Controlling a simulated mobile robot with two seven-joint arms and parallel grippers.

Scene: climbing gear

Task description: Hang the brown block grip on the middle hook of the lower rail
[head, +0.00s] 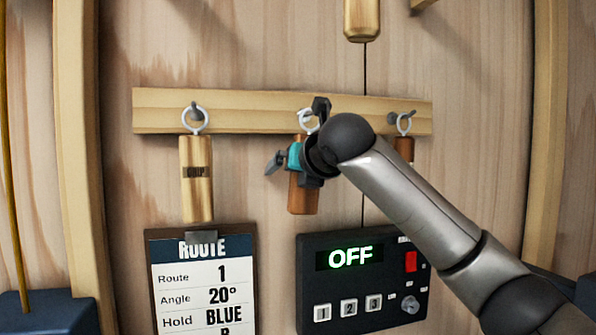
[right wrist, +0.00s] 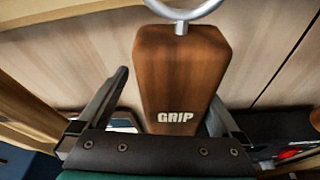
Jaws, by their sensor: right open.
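The brown block grip (head: 303,200) hangs upright below the middle of the lower rail (head: 255,112). Its metal ring (head: 308,122) is at the middle hook (head: 303,112); my arm partly covers this spot, so the exact seating is hard to see. In the right wrist view the brown block (right wrist: 182,75), marked GRIP, stands between the fingers, with its ring cut off at the top. My right gripper (head: 297,150) is open around the block. Its fingers (right wrist: 168,100) show on both sides of it. My left gripper is not in view.
A pale block grip (head: 196,185) hangs on the left hook. A dark brown grip (head: 404,148) hangs on the right hook, partly behind my arm. Below are a route sign (head: 200,285) and a control box (head: 330,290) reading OFF. Another wooden grip (head: 361,18) hangs above.

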